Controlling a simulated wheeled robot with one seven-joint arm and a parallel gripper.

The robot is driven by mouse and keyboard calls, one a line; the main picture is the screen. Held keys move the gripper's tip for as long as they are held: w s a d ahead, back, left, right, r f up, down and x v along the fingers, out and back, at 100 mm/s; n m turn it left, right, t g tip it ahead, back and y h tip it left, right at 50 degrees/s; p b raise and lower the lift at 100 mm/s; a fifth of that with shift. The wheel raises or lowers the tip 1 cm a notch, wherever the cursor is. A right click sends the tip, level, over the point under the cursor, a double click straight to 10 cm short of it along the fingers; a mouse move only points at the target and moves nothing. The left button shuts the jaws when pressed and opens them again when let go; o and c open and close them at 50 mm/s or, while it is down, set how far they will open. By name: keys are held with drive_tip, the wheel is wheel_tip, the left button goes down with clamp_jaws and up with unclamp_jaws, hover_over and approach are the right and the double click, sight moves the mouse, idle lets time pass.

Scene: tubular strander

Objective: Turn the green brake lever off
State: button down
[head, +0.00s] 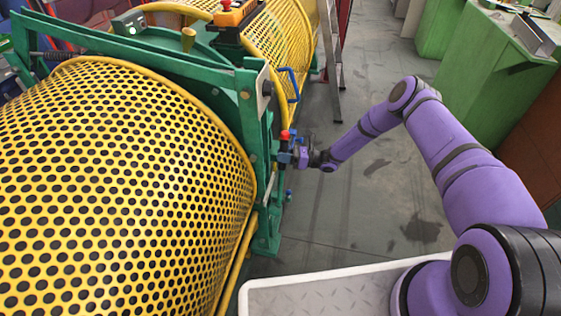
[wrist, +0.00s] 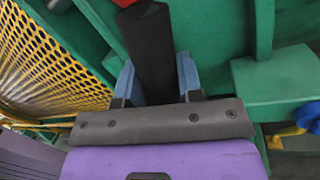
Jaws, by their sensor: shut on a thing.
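My gripper (head: 294,157) is at the side of the green machine frame in the head view. In the wrist view my gripper (wrist: 158,78) has its two blue fingers on either side of a dark bar-shaped lever (wrist: 150,35), shut on it. A red part shows at the lever's far end at the top of the wrist view. The red tip (head: 284,135) also shows just above my gripper in the head view. The gripped part looks black, not green. My gripper hides the lever's lower end.
Yellow perforated guards (head: 110,180) and the green frame (head: 258,120) fill the left side. A blue handle (head: 291,85) sticks out above my gripper. A ladder (head: 332,50) stands behind. Green cabinets (head: 490,70) stand at right. The grey floor (head: 350,200) between is clear.

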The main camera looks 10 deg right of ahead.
drive_tip(key=shift+w+d+f+m, duration=0.1)
drive_tip(key=shift+w+d+m, duration=0.2)
drive_tip(key=shift+w, duration=0.25)
drive_tip(key=shift+w, duration=0.1)
drive_tip(key=c, duration=0.8)
unclamp_jaws()
drive_tip(key=shift+f, duration=0.1)
drive_tip(key=v, duration=1)
drive_tip(key=shift+d+f, duration=0.1)
drive_tip(key=shift+d, duration=0.2)
